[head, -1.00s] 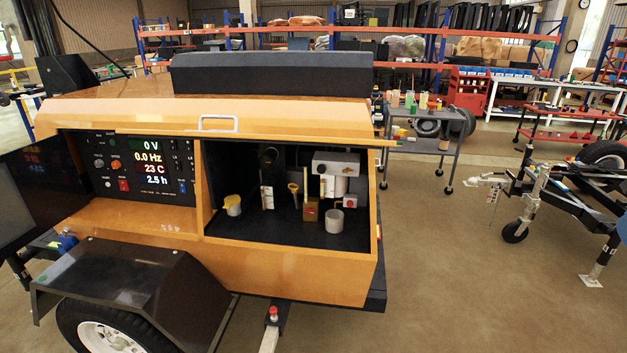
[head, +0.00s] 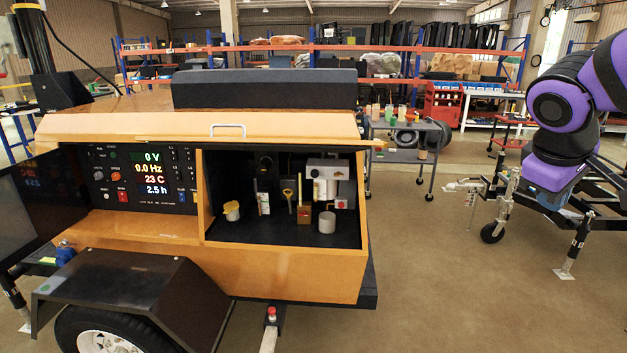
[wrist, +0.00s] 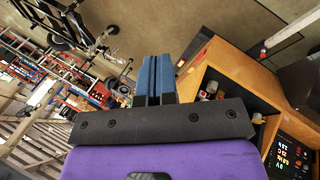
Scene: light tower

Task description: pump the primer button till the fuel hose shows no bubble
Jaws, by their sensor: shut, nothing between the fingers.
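The orange generator's open bay (head: 280,239) holds engine parts. A grey block (head: 328,168) with a white cylinder (head: 325,189) under it is at its right, beside a small red-faced part (head: 343,198). A brown block (head: 305,213) and a grey cylinder (head: 326,223) stand in front. I cannot tell which part is the primer button, nor make out the fuel hose or any bubble. My gripper (wrist: 154,78) shows its blue fingers together and empty in the wrist view, apart from the bay, which is to their right there. The head view does not show the gripper.
A yellow-capped container (head: 231,211) and a yellow-handled dipstick (head: 288,195) are also in the bay. The control panel (head: 145,180) reads 0 V. A black fender (head: 120,285) juts out at lower left. Open floor (head: 435,270) lies right of the generator.

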